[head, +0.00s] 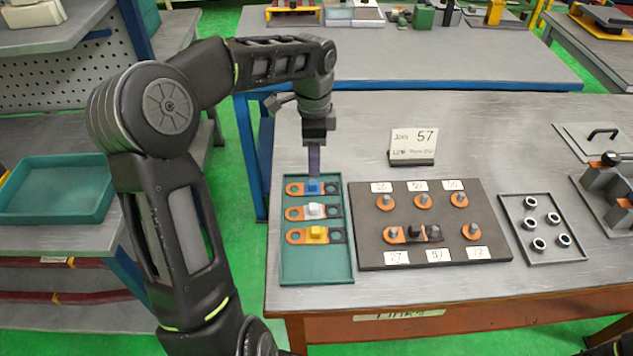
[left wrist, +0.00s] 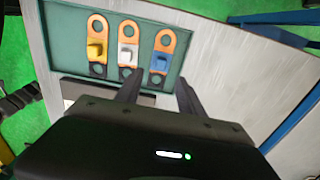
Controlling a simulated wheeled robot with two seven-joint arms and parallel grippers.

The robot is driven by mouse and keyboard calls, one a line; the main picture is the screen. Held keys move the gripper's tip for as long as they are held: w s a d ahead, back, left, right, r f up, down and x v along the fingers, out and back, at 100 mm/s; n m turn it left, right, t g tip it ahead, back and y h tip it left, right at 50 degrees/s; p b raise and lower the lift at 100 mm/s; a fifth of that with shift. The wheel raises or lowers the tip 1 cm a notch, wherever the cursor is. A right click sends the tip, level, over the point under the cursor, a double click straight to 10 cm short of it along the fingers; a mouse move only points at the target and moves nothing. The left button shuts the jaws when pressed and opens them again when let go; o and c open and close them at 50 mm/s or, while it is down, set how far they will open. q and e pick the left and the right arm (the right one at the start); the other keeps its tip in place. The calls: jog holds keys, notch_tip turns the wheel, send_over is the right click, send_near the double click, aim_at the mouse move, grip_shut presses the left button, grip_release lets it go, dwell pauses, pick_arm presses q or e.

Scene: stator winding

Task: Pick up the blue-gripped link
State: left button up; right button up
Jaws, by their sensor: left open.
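The blue-gripped link (head: 313,187) lies at the far end of a green tray (head: 317,265), an orange and dark strip with holes and a blue block on it. The white-gripped link (head: 314,211) and the yellow-gripped link (head: 316,235) lie beside it in a row. In the left wrist view the blue-gripped link (left wrist: 161,60) is the rightmost of the three. My left gripper (head: 314,170) is open and points down just above the blue-gripped link; its fingers (left wrist: 158,95) show nothing between them.
A dark board (head: 372,245) with several pegs, number labels and a link on it lies right of the tray. A sign (head: 413,143) reading 57 stands behind it. A small tray (head: 553,257) of rings lies further right.

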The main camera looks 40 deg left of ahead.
aim_at(313, 182)
pick_arm(q)
jog(key=shift+f, duration=0.1)
jog(key=shift+f, duration=1.25)
notch_tip(313, 182, down, 5)
jog(key=shift+a+f+p, duration=0.1)
jog(key=shift+a+p, duration=0.05)
jog(key=shift+p, duration=0.7)
jog(key=shift+c, duration=0.4)
grip_shut()
